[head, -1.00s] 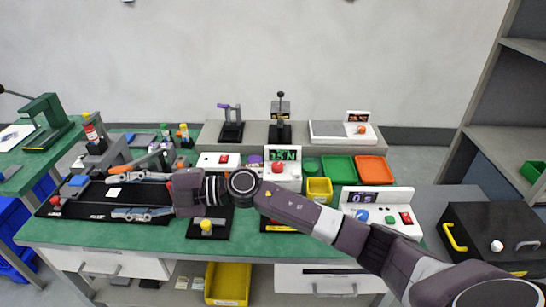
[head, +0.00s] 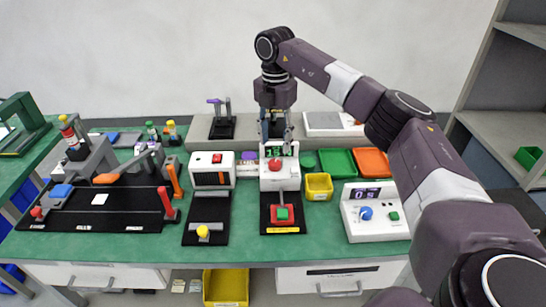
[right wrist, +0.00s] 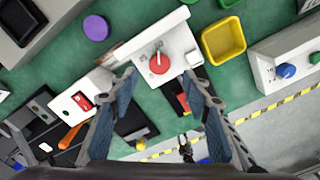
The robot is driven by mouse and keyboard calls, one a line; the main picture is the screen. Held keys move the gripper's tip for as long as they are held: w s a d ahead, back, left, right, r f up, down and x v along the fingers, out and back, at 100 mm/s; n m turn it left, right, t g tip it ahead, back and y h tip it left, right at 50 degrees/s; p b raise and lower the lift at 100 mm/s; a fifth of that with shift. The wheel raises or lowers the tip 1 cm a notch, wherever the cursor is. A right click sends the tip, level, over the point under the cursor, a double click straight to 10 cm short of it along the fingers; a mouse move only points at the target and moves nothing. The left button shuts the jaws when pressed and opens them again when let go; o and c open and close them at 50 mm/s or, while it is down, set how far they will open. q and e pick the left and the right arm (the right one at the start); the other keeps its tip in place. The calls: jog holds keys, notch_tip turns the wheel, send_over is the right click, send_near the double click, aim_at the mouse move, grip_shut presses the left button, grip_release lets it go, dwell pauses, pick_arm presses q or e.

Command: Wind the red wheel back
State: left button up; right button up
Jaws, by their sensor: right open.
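The red wheel (head: 275,164) is a round red knob on the front of a white box (head: 290,181) with a green-digit display (head: 274,151). In the right wrist view the wheel (right wrist: 159,63) shows clearly, with a pale mark on it, between the fingers' lines. My right gripper (head: 277,140) points down over the back of the white box, its fingers crossing in front of the display's upper edge. It is open and empty; both fingers (right wrist: 159,78) are spread wide in the right wrist view. I cannot tell whether it touches the box. My left gripper is not in view.
A yellow bin (head: 319,187) stands right of the box and a white unit with a red switch (head: 217,158) stands left. A purple knob (right wrist: 95,28) is close by. A black plate with a red-and-green button (head: 282,213) lies in front. Green bench (head: 330,235) is clear at right front.

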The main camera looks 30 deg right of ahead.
aim_at(275, 162)
notch_tip(275, 162, down, 7)
jog(key=shift+a+f+p, duration=0.1)
jog(key=shift+p, duration=0.3)
jog(key=shift+c, duration=0.6)
jog(key=c, duration=1)
